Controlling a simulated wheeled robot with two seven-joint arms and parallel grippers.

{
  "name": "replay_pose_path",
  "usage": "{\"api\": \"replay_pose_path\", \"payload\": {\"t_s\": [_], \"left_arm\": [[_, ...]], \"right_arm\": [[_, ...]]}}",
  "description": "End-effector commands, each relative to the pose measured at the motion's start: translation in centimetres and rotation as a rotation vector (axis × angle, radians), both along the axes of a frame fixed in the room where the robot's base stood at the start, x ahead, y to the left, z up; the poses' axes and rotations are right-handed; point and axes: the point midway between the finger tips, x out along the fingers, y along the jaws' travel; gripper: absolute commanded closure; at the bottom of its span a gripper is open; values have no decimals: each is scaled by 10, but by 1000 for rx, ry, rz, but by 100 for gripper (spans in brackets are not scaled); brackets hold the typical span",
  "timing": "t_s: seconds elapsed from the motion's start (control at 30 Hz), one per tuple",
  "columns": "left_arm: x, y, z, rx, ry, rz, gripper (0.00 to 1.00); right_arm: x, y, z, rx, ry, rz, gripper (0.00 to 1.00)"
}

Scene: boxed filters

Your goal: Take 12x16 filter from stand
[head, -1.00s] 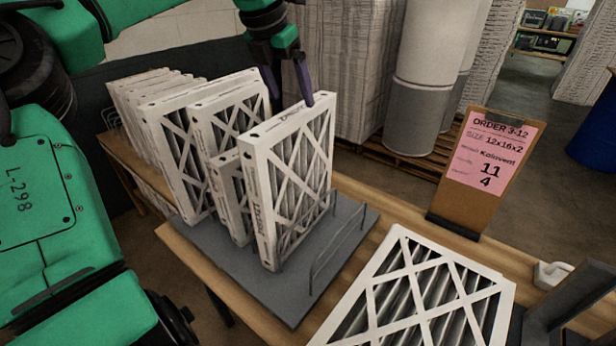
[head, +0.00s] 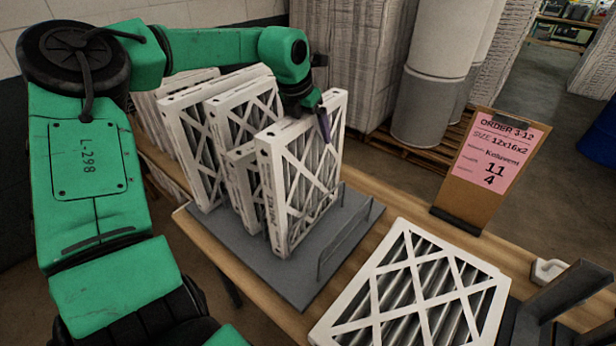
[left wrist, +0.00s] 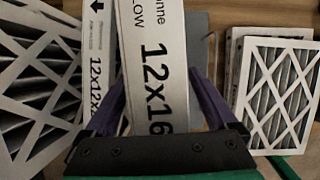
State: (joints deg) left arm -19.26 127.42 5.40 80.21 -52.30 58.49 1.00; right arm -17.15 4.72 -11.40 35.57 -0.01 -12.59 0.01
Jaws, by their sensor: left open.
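The front filter (head: 303,185) stands upright in the grey stand (head: 285,283), its white cardboard frame holding pleats behind an X brace. In the left wrist view its top edge (left wrist: 155,60) reads "12x16". My left gripper (head: 318,118) is at the top of this filter. In the left wrist view the open gripper (left wrist: 160,105) has its purple fingers on either side of that edge. A narrower filter (head: 240,180) stands just behind, and its label starts "12x" in the left wrist view (left wrist: 95,70). My right gripper is not in view.
More filters (head: 190,150) stand in a row behind. A filter (head: 415,290) lies flat at the front right of the wooden table (head: 370,205). A clipboard (head: 487,170) with a pink order sheet reading "12x16x2" stands at the right. A wire divider (head: 345,240) rises beside the front filter.

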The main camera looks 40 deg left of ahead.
Motion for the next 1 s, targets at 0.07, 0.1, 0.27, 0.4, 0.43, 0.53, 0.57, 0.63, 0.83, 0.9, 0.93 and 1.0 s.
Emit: {"api": "replay_pose_path", "payload": {"t_s": [0.07,0.1,0.27,0.4,0.43,0.53,0.57,0.63,0.83,0.9,0.93,1.0], "left_arm": [[0,0,-2,0,0,0,9],[0,0,-2,0,0,0,9],[0,0,-4,1,0,0,9],[0,0,-4,1,0,0,9],[0,0,-4,0,0,0,9],[0,0,-4,0,0,0,9],[0,0,-4,0,0,0,9],[0,0,-4,0,0,0,32],[0,0,-4,0,0,0,100],[0,0,-4,0,0,0,100],[0,0,-4,0,0,0,100],[0,0,-4,0,-1,0,100]], "right_arm": [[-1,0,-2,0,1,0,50],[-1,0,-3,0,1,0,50],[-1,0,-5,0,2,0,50],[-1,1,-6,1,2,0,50],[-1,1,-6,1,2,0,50],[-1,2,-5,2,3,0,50],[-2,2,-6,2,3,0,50],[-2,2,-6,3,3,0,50],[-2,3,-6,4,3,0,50],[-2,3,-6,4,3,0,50],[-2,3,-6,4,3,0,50],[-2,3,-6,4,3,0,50]]}}
